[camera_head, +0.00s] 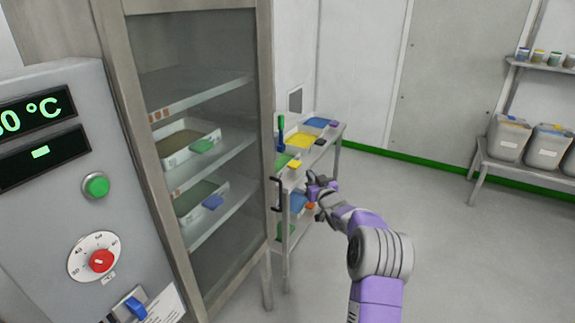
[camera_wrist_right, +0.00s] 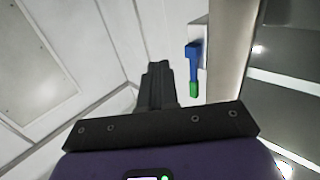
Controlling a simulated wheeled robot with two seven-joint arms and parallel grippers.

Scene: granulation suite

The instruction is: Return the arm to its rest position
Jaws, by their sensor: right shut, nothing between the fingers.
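My right arm, purple and grey, reaches up from the bottom of the head view. Its gripper (camera_head: 314,183) is beside the handle side of the glass-fronted cabinet (camera_head: 190,120) and in front of the side shelf. In the right wrist view the dark fingers of this gripper (camera_wrist_right: 161,75) are together with nothing between them. They point towards pale wall panels and appear to touch nothing. My left gripper is in neither view.
A control panel (camera_head: 90,200) with a green button and red dial stands at the left. A side shelf (camera_head: 318,150) holds coloured trays. A blue-green tool (camera_wrist_right: 193,68) shows near the fingers. Bins stand on a right-hand rack (camera_head: 530,168). The floor between is clear.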

